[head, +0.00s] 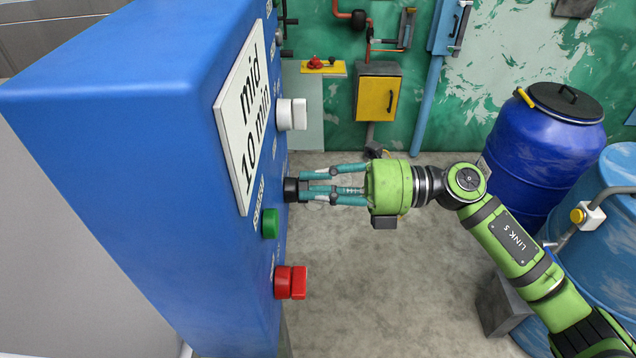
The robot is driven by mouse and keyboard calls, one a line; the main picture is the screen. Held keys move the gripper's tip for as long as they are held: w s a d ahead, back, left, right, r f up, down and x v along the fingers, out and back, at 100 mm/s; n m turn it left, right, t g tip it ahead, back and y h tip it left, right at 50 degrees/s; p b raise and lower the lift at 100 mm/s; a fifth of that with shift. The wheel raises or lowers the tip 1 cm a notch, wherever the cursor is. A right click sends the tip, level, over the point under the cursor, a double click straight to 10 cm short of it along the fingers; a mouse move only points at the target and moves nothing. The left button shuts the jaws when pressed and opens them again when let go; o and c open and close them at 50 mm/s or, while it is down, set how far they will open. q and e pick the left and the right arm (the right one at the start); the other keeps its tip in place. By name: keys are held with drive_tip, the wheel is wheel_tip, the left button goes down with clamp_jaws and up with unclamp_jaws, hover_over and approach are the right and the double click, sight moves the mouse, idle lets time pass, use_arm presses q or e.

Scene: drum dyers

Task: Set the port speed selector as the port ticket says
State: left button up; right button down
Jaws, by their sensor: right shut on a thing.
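A blue control panel (130,130) stands at the left, seen steeply from the side. A white ticket (243,115) on its face reads "mid" and "10 min". A black knob (291,190) sticks out of the face below the ticket. My right gripper (303,190) comes in from the right with its teal fingers shut on the black knob. The fingers partly cover the knob, and its pointer setting cannot be read from here. A white knob (292,114) sits further along the face. My left gripper is out of view.
A green button (270,223) and a red knob (290,282) sit on the same face, nearer than the gripper. A yellow box (378,92) hangs on the green back wall. Blue drums (545,150) stand at the right. The concrete floor (400,290) between is mostly clear.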

drive_tip(key=c, duration=1.1)
unclamp_jaws()
drive_tip(key=shift+c, duration=0.2)
drive_tip(key=shift+d, duration=0.1)
drive_tip(key=d, duration=1.2)
drive_tip(key=shift+a, duration=0.1)
